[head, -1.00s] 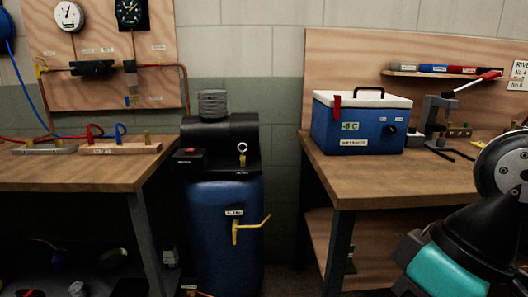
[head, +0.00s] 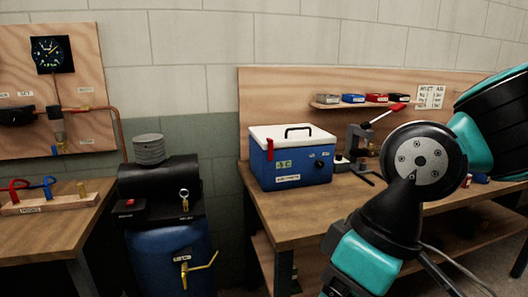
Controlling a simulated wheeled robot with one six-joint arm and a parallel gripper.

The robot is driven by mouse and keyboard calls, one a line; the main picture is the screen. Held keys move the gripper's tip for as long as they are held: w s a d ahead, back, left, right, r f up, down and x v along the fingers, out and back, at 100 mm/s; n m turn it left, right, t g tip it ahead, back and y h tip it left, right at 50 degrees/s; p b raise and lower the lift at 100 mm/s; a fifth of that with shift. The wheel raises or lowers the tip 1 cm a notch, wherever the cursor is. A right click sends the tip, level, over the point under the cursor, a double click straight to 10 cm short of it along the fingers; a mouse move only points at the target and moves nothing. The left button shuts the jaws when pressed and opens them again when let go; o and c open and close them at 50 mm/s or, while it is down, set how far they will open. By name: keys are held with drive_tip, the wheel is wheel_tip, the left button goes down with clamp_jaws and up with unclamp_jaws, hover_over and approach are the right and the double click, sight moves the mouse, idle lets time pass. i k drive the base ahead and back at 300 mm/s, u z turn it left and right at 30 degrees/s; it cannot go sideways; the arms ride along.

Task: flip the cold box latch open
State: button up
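The cold box (head: 291,163) is a blue box with a white lid and a black handle on top. It stands on the right workbench, and its lid looks closed. A red latch (head: 270,149) sits upright on the front face near the left corner, reaching up to the lid edge. A temperature label and a dark round knob are also on the box. My arm's teal and black links fill the right side, to the right of the box and nearer the camera. My gripper's fingers do not show.
The right workbench (head: 290,222) has free top in front of the box. A press with a red-tipped lever (head: 385,113) stands just right of the box. A blue compressor tank (head: 170,255) stands left of this bench, with another bench (head: 60,232) farther left.

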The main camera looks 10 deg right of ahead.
sight(270, 141)
drive_tip(key=k, duration=0.65)
drive_tip(key=z, duration=0.45)
drive_tip(key=i, duration=0.75)
drive_tip(key=z, duration=0.45)
drive_tip(key=i, duration=0.8)
drive_tip(key=u, duration=0.7)
drive_tip(key=i, duration=0.8)
drive_tip(key=u, duration=0.6)
